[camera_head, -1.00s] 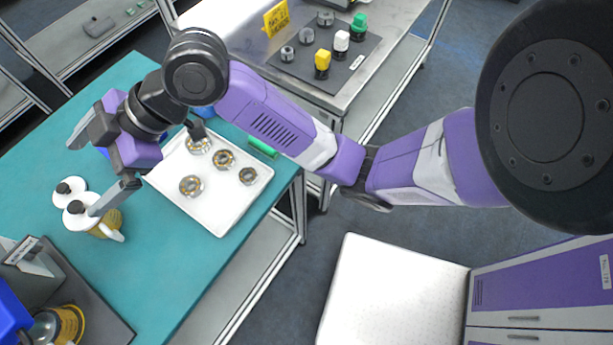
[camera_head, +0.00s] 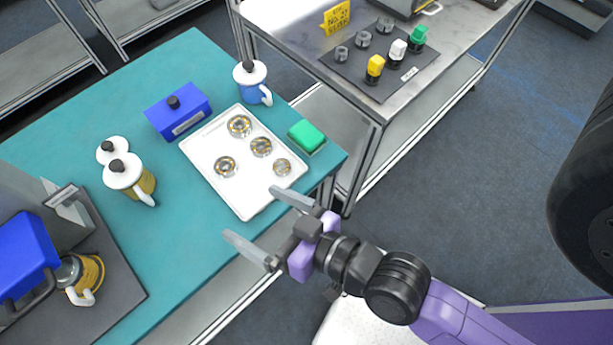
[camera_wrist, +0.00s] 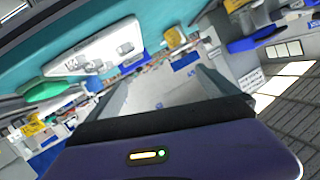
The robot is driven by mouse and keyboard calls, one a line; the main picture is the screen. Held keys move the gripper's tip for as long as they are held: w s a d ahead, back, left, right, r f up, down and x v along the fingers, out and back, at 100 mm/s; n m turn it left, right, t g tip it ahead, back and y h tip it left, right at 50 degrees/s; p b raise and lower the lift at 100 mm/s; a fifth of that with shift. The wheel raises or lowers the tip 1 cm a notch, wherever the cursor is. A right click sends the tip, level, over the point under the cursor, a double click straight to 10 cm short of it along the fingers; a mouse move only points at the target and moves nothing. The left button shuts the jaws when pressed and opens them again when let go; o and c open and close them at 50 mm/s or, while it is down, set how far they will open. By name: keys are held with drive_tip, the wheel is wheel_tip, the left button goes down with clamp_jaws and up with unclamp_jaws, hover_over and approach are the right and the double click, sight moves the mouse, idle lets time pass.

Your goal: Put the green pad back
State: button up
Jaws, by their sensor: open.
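The green pad (camera_head: 306,135) lies at the right end of the teal table (camera_head: 60,130), beside the white tray (camera_head: 243,206). A thin grey edge shows under it. My gripper (camera_head: 252,212) is open and empty, by the table's front edge, below and left of the pad in the head view. Its fingers point left, near the tray's lower corner. In the wrist view, a green shape (camera_wrist: 48,90) at left looks like the pad, next to the white tray (camera_wrist: 100,50); nothing is between the fingers.
The tray holds several round metal parts. A blue box (camera_head: 178,112), a white-and-blue mug (camera_head: 251,85) and lidded pots (camera_head: 128,178) stand on the table. A metal bench (camera_head: 280,20) at the back holds a dark mat with coloured-topped items. A floor gap separates bench and table.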

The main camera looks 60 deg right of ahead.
drive_tip(key=s+d+r+n, duration=0.1)
drive_tip(key=s+d, duration=0.1)
drive_tip(key=s, duration=0.4)
drive_tip(key=s+d+r+n, duration=0.1)
drive_tip(key=s+d+n, duration=0.1)
drive_tip(key=s, duration=0.5)
drive_tip(key=shift+s+d+n, duration=0.2)
drive_tip(key=shift+d+n, duration=0.1)
drive_tip(key=shift+d, duration=0.45)
drive_tip(key=shift+f, duration=0.15)
wheel_tip(320, 180, down, 2)
drive_tip(key=shift+f+b, duration=0.1)
drive_tip(key=shift+b, duration=1.1)
